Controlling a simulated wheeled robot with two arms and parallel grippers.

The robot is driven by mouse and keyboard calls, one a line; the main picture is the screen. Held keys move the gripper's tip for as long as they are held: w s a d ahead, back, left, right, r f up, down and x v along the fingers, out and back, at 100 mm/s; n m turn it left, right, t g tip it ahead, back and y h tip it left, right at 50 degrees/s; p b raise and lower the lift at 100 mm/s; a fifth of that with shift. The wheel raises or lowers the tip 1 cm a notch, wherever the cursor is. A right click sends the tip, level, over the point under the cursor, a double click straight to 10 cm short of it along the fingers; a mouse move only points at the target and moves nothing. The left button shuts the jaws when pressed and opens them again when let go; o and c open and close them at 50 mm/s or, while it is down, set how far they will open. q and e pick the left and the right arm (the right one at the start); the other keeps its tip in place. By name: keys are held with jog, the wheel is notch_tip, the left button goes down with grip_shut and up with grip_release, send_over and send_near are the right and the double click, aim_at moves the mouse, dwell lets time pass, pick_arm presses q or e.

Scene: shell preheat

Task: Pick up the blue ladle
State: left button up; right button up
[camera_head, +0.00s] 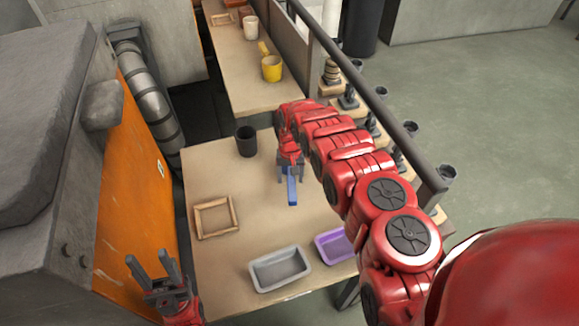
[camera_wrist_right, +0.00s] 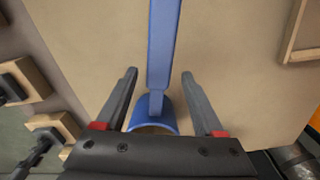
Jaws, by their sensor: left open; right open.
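The blue ladle (camera_head: 292,188) is on the wooden table at my right gripper (camera_head: 290,174). In the right wrist view the ladle (camera_wrist_right: 162,55) shows a long flat handle running away from the gripper and a round bowl between the fingers. My right gripper (camera_wrist_right: 158,102) is open, with one dark finger on each side of the ladle. A gap shows between the fingers and the ladle. My left gripper (camera_head: 158,275) is open and empty at the lower left, by the orange panel, away from the ladle.
The table (camera_head: 235,255) also holds a dark cup (camera_head: 246,141), a wooden frame (camera_head: 215,217), a grey tray (camera_head: 280,268) and a purple tray (camera_head: 334,246). A dark rail (camera_head: 370,95) runs along the right. A yellow mug (camera_head: 271,69) stands on the far table.

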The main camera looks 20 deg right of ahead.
jog(key=shift+f, duration=0.35)
jog(key=shift+d+f, duration=0.1)
jog(key=shift+f, duration=0.8)
jog(key=shift+f+b, duration=0.6)
jog(key=shift+f, duration=0.55)
jog(key=shift+c, duration=0.3)
grip_shut()
